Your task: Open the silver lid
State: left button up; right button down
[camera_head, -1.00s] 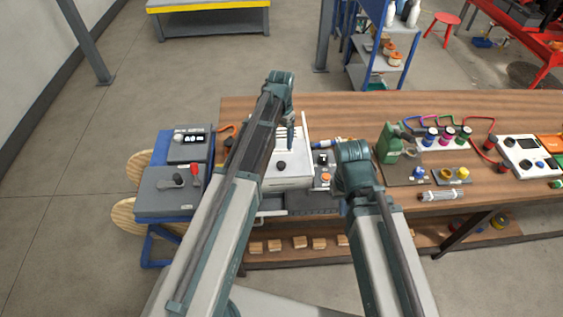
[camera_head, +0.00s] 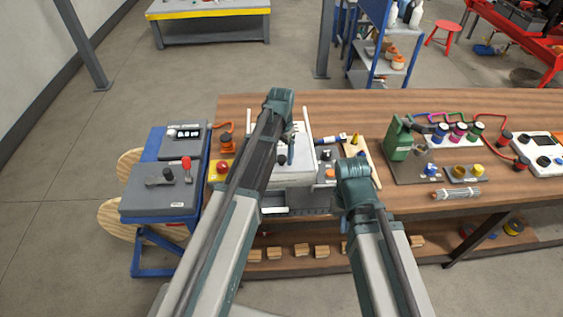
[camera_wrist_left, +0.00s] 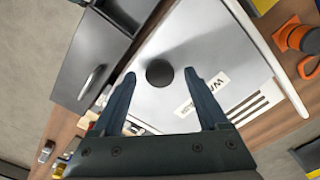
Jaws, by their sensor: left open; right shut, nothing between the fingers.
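The silver lid (camera_wrist_left: 215,45) is a flat, light metal panel with a round black knob (camera_wrist_left: 160,72) and a white printed label. In the head view the lid (camera_head: 298,172) shows on the bench, partly hidden by my left arm, and looks closed. My left gripper (camera_wrist_left: 160,76) is open, with its two fingertips on either side of the knob in the wrist view. I cannot tell whether they touch it. In the head view the left gripper (camera_head: 291,150) points down at the lid. My right gripper is hidden behind its own arm.
A red button on a yellow base (camera_head: 222,167) sits beside the lid. To the right are a green pump (camera_head: 397,138) and several coloured valves. Bare bench top (camera_head: 350,105) lies behind.

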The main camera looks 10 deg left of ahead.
pick_arm(q)
jog(key=shift+f, duration=0.4)
jog(key=shift+r, duration=0.1)
grip_shut()
dwell(1.1)
